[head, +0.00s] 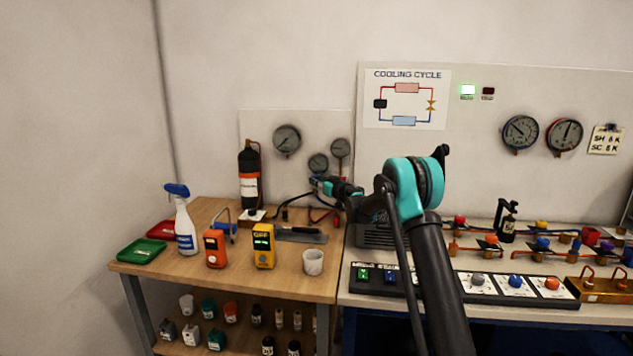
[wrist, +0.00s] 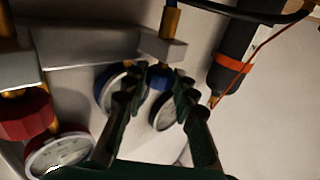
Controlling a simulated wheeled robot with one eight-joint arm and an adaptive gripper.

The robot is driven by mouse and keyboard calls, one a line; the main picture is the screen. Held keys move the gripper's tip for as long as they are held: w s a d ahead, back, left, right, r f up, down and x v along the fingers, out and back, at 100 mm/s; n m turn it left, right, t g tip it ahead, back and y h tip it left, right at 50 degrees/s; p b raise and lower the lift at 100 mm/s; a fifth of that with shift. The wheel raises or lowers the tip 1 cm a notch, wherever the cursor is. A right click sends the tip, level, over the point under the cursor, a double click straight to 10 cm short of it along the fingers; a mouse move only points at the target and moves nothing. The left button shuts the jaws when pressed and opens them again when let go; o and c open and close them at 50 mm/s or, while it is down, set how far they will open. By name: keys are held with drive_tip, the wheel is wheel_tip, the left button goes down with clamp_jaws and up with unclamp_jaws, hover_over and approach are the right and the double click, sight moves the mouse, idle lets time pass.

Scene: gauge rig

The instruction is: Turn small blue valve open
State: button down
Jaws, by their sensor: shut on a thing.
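The small blue valve (wrist: 158,80) shows in the wrist view as a blue knob under a brass fitting on a grey manifold bar (wrist: 85,45). My gripper (wrist: 160,74) has its two dark green, stepped fingers on either side of this knob, shut on it. The fingertips hide the knob's sides, and its turned angle cannot be told. In the head view my gripper (head: 322,183) reaches the manifold in front of the small gauge panel (head: 262,130), and the arm end hides most of the valve there.
A red valve knob (wrist: 25,115) sits left of my fingers in the wrist view. A dark cylinder with an orange band (wrist: 232,62) is at the right. In the head view, a spray bottle (head: 186,230), a yellow meter (head: 263,247) and a white cup (head: 313,263) stand on the wooden bench (head: 205,207).

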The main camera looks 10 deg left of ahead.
idle(0.4)
drive_tip(key=c, duration=1.2)
unclamp_jaws()
